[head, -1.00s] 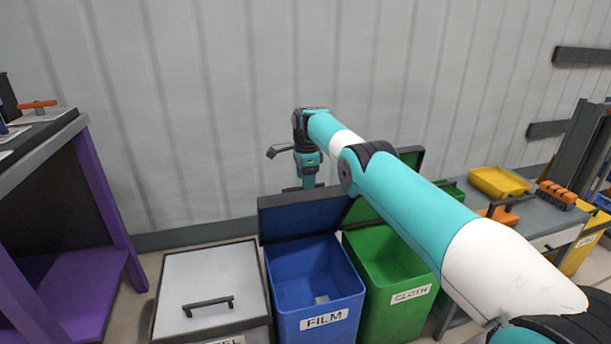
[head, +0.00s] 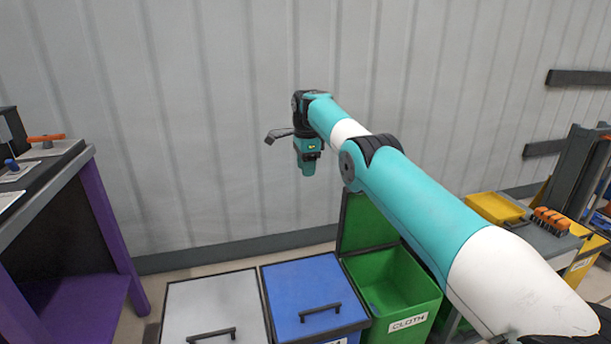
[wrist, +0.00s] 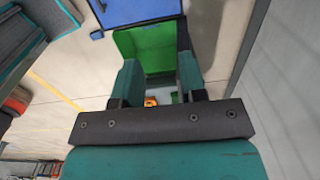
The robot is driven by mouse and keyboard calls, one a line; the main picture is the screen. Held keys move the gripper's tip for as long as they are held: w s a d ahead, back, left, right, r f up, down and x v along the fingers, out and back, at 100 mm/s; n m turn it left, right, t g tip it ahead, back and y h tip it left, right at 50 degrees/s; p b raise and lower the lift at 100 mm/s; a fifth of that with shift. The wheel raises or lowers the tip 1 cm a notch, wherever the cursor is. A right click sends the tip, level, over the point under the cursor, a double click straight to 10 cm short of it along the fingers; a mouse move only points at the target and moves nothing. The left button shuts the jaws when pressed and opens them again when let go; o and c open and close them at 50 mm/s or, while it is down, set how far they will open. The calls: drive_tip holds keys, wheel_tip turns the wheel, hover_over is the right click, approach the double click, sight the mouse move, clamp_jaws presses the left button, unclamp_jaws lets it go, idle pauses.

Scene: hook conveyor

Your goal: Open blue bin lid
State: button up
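The blue bin's lid (head: 300,285) lies flat and shut over the blue bin in the head view, with a dark bar handle (head: 320,312) on top. The bin's body is mostly cut off by the frame's bottom edge. My gripper (head: 308,172) hangs pointing down above and behind the blue bin, apart from the lid. In the wrist view its two fingers (wrist: 160,80) are spread with nothing held between them.
A green bin (head: 408,292) labelled CLOTH stands open at the right, its lid (head: 366,222) raised. A grey-lidded bin (head: 212,300) is shut at the left. A purple-legged workbench (head: 105,215) stands far left. The corrugated wall (head: 200,120) is behind my gripper.

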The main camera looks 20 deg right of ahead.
wheel_tip(320, 180, up, 2)
drive_tip(key=shift+r+p, duration=0.1)
drive_tip(key=shift+p, duration=0.35)
